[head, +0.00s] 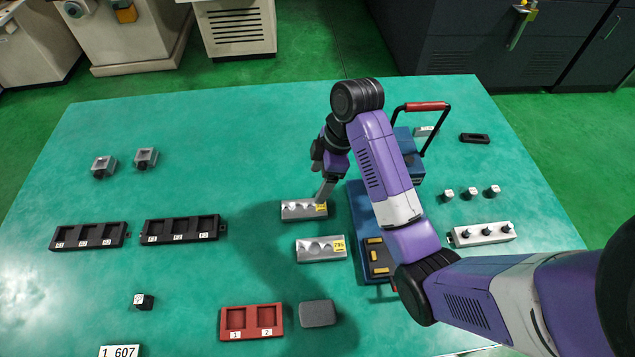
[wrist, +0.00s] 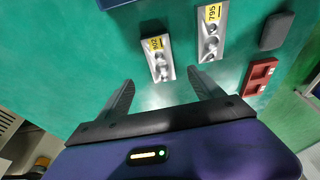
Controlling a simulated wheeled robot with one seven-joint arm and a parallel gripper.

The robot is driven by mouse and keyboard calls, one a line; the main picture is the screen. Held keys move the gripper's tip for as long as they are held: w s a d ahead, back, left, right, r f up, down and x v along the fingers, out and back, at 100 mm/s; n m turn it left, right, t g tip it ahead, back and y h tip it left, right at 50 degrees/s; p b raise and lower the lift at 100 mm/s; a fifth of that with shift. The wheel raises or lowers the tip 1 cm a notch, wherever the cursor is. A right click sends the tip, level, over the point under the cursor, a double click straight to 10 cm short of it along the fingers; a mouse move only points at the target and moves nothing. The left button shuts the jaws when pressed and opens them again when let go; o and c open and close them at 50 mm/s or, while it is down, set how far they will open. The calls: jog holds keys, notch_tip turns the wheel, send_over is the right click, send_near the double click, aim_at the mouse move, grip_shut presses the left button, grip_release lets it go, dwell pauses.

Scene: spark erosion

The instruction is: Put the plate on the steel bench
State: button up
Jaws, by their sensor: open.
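Two silver metal plates with rounded hollows and yellow number labels lie flat on the green tabletop. The farther plate (head: 300,211) is right under my gripper (head: 325,195); it also shows in the wrist view (wrist: 160,68), its label apparently reading 402. The nearer plate (head: 318,250) is labelled 795 and also shows in the wrist view (wrist: 209,38). My gripper is open and empty; its fingertips (wrist: 162,80) lie either side of the 402 plate's near end in the wrist picture. Contact cannot be told. I cannot identify a steel bench in these views.
Black trays (head: 180,230), a red two-slot tray (head: 251,322), a grey block (head: 317,313) and a white pegged strip (head: 483,234) lie around. The green table's (head: 215,120) back middle is clear.

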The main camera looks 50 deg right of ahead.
jog(key=shift+r, duration=0.1)
